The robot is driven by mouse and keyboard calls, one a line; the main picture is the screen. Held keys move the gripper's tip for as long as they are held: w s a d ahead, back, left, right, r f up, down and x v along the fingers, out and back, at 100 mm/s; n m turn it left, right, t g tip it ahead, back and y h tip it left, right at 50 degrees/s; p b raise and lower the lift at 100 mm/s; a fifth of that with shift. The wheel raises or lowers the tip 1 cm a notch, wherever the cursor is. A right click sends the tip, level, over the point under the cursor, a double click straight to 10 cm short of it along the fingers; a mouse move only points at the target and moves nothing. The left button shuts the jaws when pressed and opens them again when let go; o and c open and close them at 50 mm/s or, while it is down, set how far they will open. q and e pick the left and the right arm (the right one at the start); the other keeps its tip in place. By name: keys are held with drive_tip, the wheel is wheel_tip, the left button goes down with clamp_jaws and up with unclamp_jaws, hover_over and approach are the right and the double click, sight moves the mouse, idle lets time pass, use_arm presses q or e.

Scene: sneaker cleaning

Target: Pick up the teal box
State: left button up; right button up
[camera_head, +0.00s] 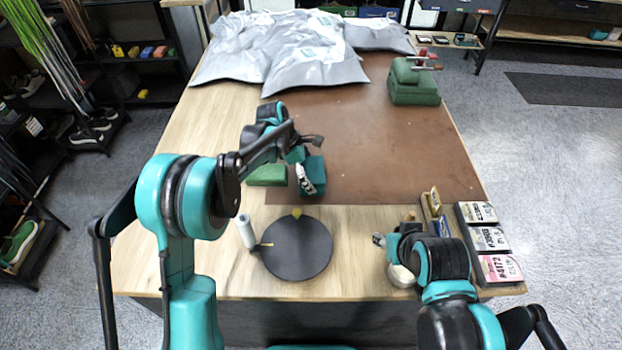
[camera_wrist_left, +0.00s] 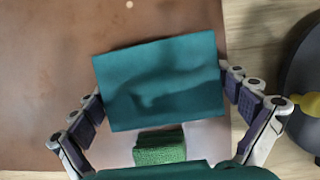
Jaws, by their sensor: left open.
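The teal box (camera_head: 317,172) is at the near left corner of the brown mat in the head view. In the left wrist view the teal box (camera_wrist_left: 160,80) lies between the fingers of my left gripper (camera_wrist_left: 163,88), which are open on either side of it. I cannot tell whether the fingers touch it. In the head view my left gripper (camera_head: 305,172) partly covers the box. My right gripper (camera_head: 388,242) is over the near right of the table, with its jaws unclear.
A green block (camera_head: 266,176) lies just left of the teal box. A black round disc (camera_head: 297,250) and a white roll (camera_head: 246,231) are nearer. Label cards (camera_head: 490,238) stand at the right edge. Grey bags (camera_head: 300,60) cover the far end. The mat's middle (camera_head: 370,140) is clear.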

use_arm(q)
drive_tip(key=shift+d+f, duration=0.15)
drive_tip(key=shift+f, duration=0.15)
drive_tip(key=shift+r, duration=0.1)
drive_tip(key=c, duration=1)
